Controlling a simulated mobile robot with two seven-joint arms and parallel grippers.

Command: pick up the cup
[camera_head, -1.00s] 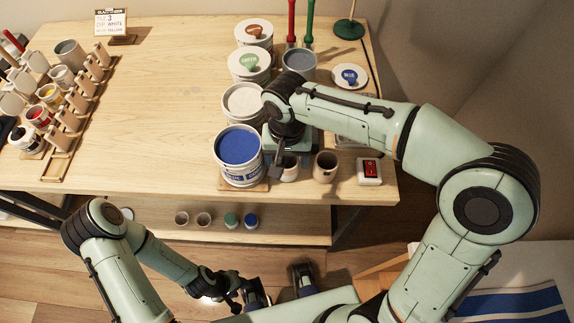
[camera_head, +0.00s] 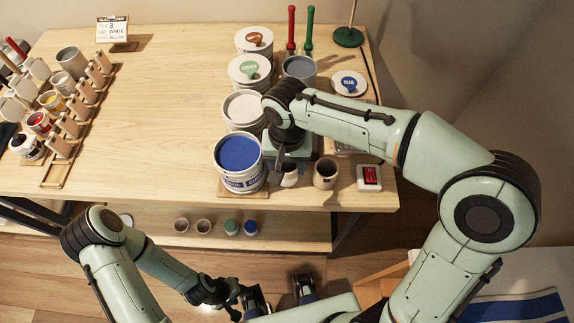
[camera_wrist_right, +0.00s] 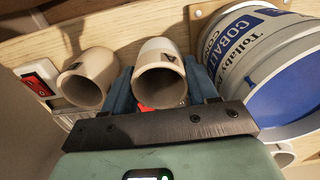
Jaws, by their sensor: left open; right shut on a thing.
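A small pale cup (camera_head: 290,179) with a dark mark near its rim stands at the front edge of the bench, mostly hidden by my right gripper in the head view. In the right wrist view the cup (camera_wrist_right: 160,84) sits between the blue fingers, its open mouth facing the camera. My right gripper (camera_wrist_right: 160,98) is shut on it; whether the cup is clear of the bench cannot be told. My left gripper (camera_head: 240,298) is open, low in front of the bench, away from the cup.
A second beige cup (camera_head: 325,173) stands close on the right, with a red switch box (camera_head: 369,178) beyond. A cobalt blue bucket (camera_head: 239,158) stands close on the left. Other buckets (camera_head: 243,109) line up behind. The bench's middle (camera_head: 150,120) is clear.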

